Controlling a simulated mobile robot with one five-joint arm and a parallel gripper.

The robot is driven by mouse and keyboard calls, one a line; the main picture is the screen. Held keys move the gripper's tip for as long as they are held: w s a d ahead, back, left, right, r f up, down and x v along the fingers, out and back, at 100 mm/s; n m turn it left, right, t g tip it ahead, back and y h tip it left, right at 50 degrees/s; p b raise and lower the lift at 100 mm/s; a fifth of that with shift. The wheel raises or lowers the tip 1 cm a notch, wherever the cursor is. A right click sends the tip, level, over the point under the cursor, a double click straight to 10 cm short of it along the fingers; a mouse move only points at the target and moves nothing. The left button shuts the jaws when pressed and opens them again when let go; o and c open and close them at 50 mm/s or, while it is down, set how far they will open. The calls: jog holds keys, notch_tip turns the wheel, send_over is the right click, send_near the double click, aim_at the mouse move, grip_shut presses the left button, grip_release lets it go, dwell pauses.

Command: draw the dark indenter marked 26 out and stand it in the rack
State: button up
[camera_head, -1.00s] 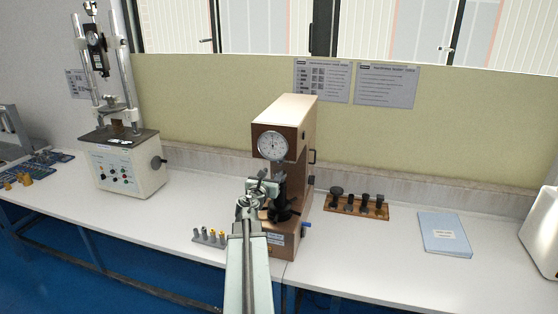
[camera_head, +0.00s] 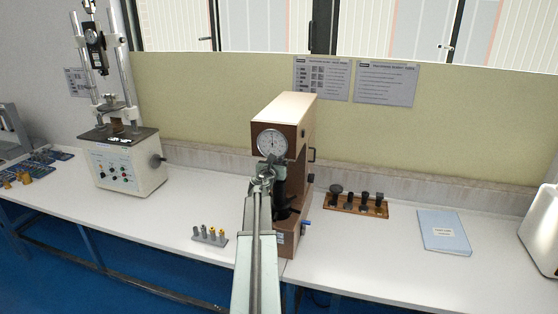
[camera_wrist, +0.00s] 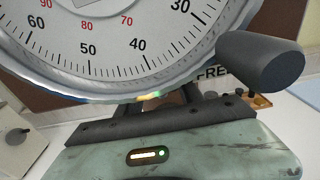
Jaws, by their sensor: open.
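The hardness tester (camera_head: 306,140) is a tall brown case with a cream top and a round dial (camera_head: 272,143). The dial fills the top of the wrist view (camera_wrist: 120,45). My gripper (camera_head: 268,168) is open in front of the tester, just below its dial, and hides much of its opening. A dark cylinder (camera_wrist: 262,62) sticks out at the right of the wrist view; I cannot tell whether it is the indenter. No 26 is legible on a part. A small grey rack (camera_head: 209,241) holding several grey and gold pegs stands on the bench left of my arm.
A wooden board (camera_head: 345,205) with several black parts lies right of the tester. A blue booklet (camera_head: 444,232) lies farther right, near a white machine (camera_head: 543,235). Another tester (camera_head: 130,165) stands at the left. The bench between it and the grey rack is clear.

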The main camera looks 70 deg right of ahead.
grip_shut()
jog(key=shift+f, duration=0.15)
jog(key=shift+f+b, duration=0.7)
jog(key=shift+b, duration=0.15)
jog(key=shift+a, duration=0.1)
jog(key=a, duration=0.9)
jog(key=shift+s, duration=0.25)
